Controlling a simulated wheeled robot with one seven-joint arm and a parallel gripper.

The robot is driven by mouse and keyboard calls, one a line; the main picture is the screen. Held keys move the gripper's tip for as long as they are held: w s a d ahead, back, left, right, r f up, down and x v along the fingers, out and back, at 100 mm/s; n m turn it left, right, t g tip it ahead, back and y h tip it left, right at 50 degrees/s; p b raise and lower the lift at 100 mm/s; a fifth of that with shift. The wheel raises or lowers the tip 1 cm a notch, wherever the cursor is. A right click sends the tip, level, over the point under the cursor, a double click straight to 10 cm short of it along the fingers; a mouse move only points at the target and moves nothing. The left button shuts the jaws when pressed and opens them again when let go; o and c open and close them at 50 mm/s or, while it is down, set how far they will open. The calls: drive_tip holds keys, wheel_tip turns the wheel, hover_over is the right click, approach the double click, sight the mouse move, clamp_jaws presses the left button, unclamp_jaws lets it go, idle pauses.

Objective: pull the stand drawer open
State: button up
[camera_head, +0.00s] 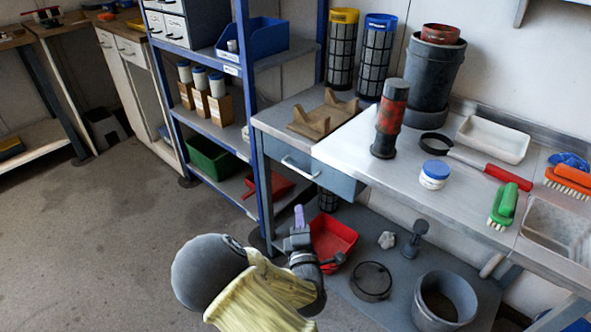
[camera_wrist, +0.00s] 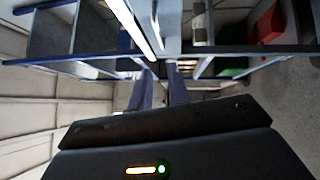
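The stand drawer (camera_head: 325,181) has a blue-grey front under the left end of the worktop, beside the blue shelf rack. It looks shut. Its pale bar handle (camera_head: 299,168) faces the room. My gripper (camera_head: 300,212) is below the drawer in the head view, fingers pointing up, apart from the handle. In the wrist view my gripper (camera_wrist: 160,70) shows two purple-grey fingers with an empty gap between them. A long pale bar lies beyond the fingertips there; I cannot tell whether it is the handle.
The blue rack (camera_head: 262,190) stands just left of the drawer, with a green crate (camera_head: 212,160) on a low shelf. A red bin (camera_head: 333,240) sits on the lower shelf behind my gripper. A wooden holder (camera_head: 322,118) stands above the drawer. The floor at left is clear.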

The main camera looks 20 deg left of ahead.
sight(296, 170)
drive_tip(key=b+x, duration=0.3)
drive_tip(key=x, duration=1.4)
drive_tip(key=shift+w, duration=0.1)
drive_tip(key=shift+c, duration=0.5)
clamp_jaws()
